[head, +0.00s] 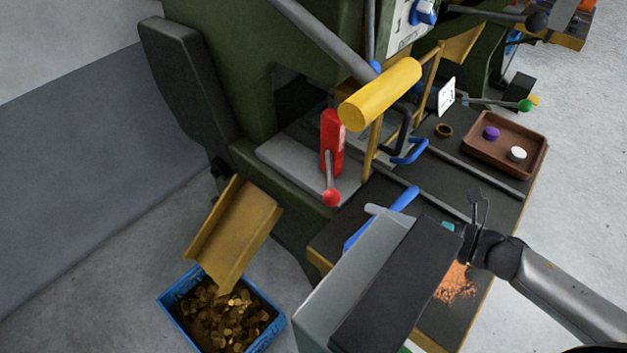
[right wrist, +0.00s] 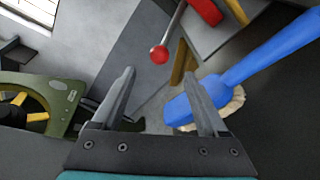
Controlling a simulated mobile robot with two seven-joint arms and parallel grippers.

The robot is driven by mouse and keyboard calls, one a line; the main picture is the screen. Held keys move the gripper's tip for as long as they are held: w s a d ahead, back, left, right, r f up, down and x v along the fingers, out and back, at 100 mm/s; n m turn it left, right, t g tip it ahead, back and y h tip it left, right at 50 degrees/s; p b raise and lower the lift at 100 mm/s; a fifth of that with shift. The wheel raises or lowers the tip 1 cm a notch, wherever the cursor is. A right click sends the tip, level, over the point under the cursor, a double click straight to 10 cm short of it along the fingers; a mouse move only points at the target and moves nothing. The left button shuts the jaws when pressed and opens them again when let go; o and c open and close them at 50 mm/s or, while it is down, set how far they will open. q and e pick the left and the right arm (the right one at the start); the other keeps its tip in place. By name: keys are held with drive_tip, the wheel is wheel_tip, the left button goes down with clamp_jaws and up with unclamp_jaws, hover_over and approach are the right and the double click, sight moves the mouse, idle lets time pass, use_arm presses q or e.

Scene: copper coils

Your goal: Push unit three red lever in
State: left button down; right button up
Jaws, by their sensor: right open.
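The red lever (head: 332,145) stands on a grey plate of the green machine in the head view, its thin rod ending in a red ball knob (head: 332,198). In the right wrist view the knob (right wrist: 158,55) shows beyond my fingertips, apart from them. My right gripper (head: 378,211) is mostly hidden by a grey and black block in the head view. It lies to the right of the knob, near the blue brush. In the right wrist view my right gripper (right wrist: 157,58) is open, with nothing between its fingers. My left gripper is not in view.
The blue brush (right wrist: 240,75) lies close behind my right finger. A yellow roller (head: 380,93) on posts stands right of the lever. A brown tray (head: 478,158) is at the right. A blue crate (head: 172,300) of copper-coloured discs sits below the yellow chute (head: 236,230).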

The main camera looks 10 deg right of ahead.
sight(331, 168)
drive_tip(key=x, duration=0.3)
drive_tip(key=b+x, duration=0.1)
drive_tip(key=x, duration=0.5)
drive_tip(key=shift+r, duration=0.1)
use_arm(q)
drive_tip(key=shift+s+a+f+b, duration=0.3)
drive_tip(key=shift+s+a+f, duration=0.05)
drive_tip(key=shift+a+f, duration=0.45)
use_arm(e)
drive_tip(key=shift+x, duration=2.75)
drive_tip(key=c, duration=0.7)
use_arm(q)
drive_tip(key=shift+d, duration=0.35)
use_arm(e)
clamp_jaws()
